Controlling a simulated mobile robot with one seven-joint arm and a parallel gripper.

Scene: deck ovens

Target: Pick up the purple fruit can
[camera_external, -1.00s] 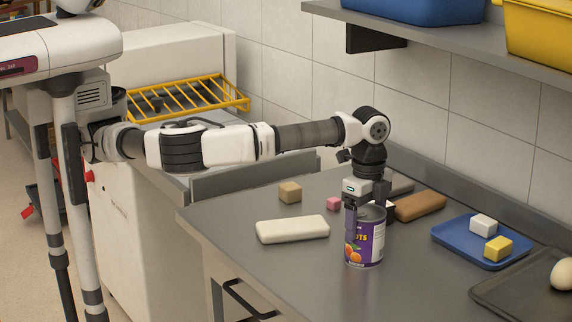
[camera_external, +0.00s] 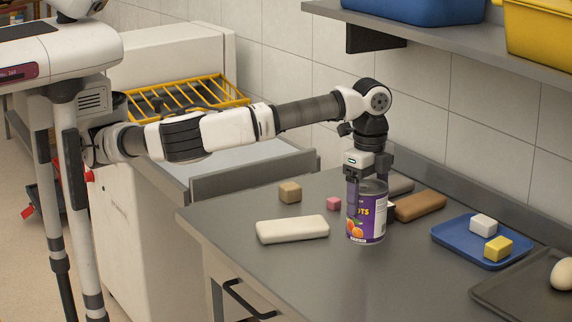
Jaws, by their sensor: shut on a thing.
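The purple fruit can (camera_external: 367,222) has a purple label with orange fruit on it and a bare metal rim. It is upright, a little above the grey counter. My gripper (camera_external: 368,195) points down from above and is shut on the can, with one finger along its left side. The far finger is mostly hidden.
A blue tray (camera_external: 460,248) holds a white and a yellow block. A dark tray (camera_external: 500,295) holds an egg. A shelf (camera_external: 440,37) overhangs.

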